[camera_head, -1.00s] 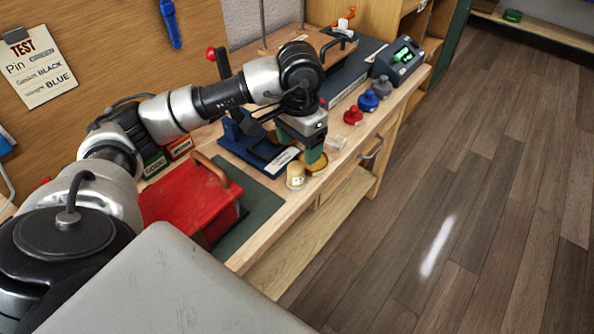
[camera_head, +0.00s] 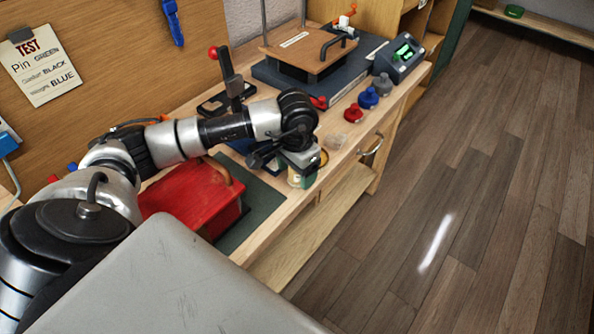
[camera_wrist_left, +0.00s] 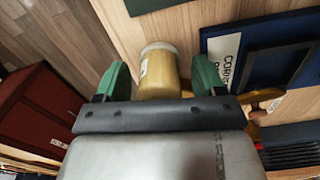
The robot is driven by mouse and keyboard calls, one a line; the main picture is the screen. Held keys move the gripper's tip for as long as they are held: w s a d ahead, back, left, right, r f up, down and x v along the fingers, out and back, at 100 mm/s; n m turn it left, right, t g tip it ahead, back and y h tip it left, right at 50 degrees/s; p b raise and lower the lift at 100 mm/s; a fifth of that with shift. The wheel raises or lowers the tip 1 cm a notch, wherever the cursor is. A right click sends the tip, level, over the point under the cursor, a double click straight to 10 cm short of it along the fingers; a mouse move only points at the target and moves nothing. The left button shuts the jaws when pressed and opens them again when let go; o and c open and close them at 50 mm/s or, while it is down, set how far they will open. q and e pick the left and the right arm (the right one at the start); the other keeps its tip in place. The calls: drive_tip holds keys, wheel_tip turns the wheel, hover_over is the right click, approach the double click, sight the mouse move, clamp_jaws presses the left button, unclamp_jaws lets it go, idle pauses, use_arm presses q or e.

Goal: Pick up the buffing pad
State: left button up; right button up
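I cannot make out a buffing pad for certain in either view. My left gripper (camera_head: 303,177) is low over the front of the workbench, and its arm hides much of what lies below. In the left wrist view its two green fingers (camera_wrist_left: 160,79) are spread apart. A yellowish jar with a pale top (camera_wrist_left: 158,68) shows between them, with a gap on each side. The fingers do not visibly grip it. A brass-coloured thing (camera_wrist_left: 266,101) is partly hidden behind the gripper there. My right gripper is not in view.
A red box with a wooden handle (camera_head: 193,201) stands left of the gripper on a green mat (camera_head: 254,219). Red (camera_head: 353,114), blue (camera_head: 368,98) and grey (camera_head: 383,84) weights stand farther along the bench. A labelled blue holder (camera_wrist_left: 252,52) is near the gripper.

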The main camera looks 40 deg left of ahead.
use_arm(q)
drive_tip(key=shift+c, duration=1.1)
drive_tip(key=c, duration=0.7)
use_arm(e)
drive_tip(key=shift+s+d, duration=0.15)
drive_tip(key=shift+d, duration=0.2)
use_arm(q)
drive_tip(key=shift+r, duration=0.1)
drive_tip(key=shift+r, duration=0.5)
wheel_tip(320, 180, up, 3)
drive_tip(key=shift+f+b, duration=0.15)
drive_tip(key=shift+b, duration=0.25)
drive_tip(key=d+r+b, duration=0.1)
drive_tip(key=d+r, duration=0.6)
drive_tip(key=d, duration=0.4)
drive_tip(key=shift+d, duration=0.35)
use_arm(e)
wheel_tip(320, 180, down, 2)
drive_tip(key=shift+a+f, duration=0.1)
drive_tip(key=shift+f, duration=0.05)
use_arm(q)
drive_tip(key=shift+s+r, duration=0.1)
